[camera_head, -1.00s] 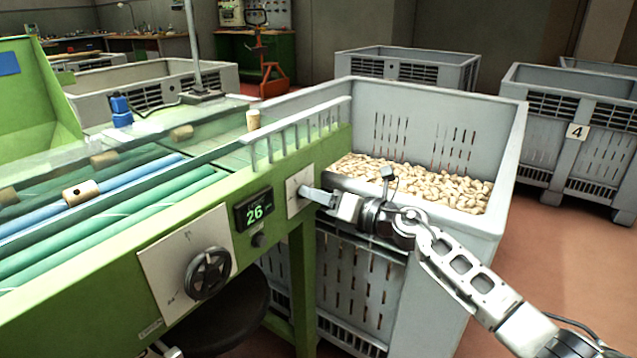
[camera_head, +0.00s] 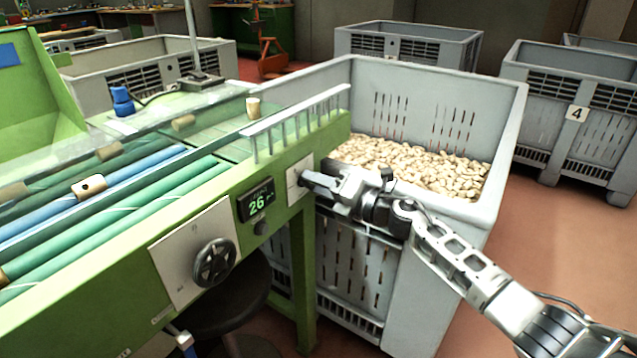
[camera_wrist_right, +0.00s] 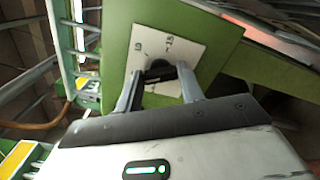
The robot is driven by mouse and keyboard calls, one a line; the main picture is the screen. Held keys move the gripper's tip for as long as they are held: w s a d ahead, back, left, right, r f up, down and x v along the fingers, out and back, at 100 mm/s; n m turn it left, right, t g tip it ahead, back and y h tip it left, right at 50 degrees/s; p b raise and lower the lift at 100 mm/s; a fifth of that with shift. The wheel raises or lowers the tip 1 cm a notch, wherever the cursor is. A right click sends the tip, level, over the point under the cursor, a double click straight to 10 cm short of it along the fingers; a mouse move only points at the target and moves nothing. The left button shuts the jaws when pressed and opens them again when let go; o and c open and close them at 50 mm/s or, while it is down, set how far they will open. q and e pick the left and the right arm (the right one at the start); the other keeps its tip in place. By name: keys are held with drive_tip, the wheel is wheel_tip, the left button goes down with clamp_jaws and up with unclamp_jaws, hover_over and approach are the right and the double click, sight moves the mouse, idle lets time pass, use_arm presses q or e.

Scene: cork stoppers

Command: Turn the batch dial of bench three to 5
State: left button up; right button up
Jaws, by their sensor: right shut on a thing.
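The batch dial is a dark knob (camera_wrist_right: 160,70) on a white plate (camera_wrist_right: 150,48) with small printed numbers, of which 10 and 15 seem readable in the right wrist view. In the head view its white plate (camera_head: 293,173) sits at the right end of the green bench front (camera_head: 285,222). My right gripper (camera_wrist_right: 160,76) is shut on the knob, one finger on each side. In the head view, my right gripper (camera_head: 305,181) reaches the plate from the right and hides the knob. The knob's pointer cannot be made out. My left gripper is not in view.
A display (camera_head: 256,201) reading 26 is left of the dial plate. A black handwheel (camera_head: 215,263) on a larger white plate is further left. A grey crate (camera_head: 507,135) of corks stands close behind my right arm. A dark stool (camera_head: 232,300) is under the bench.

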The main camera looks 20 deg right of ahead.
drive_tip(key=o, duration=1)
drive_tip(key=shift+s, duration=0.1)
drive_tip(key=v, duration=1.5)
drive_tip(key=shift+s+d, duration=0.25)
drive_tip(key=shift+d, duration=0.05)
